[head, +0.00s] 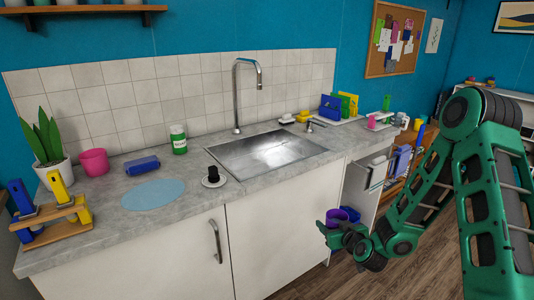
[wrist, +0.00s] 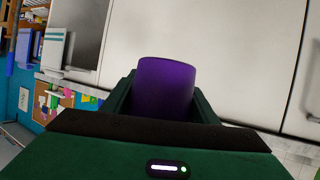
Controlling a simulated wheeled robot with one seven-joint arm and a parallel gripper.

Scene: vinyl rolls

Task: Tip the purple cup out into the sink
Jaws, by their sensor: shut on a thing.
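The purple cup (head: 337,215) is held low in front of the white cabinet fronts, below counter height and right of the sink. In the head view it looks roughly upright; what is inside it I cannot tell. My gripper (head: 338,232) is shut around the cup's sides. In the wrist view the purple cup (wrist: 165,85) stands between the green jaws of my gripper (wrist: 165,98). The steel sink (head: 268,156) is set in the grey counter, with a tall tap (head: 238,95) behind it.
Yellow, blue and green items stand behind the sink's right side. The counter's front edge lies between cup and sink.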

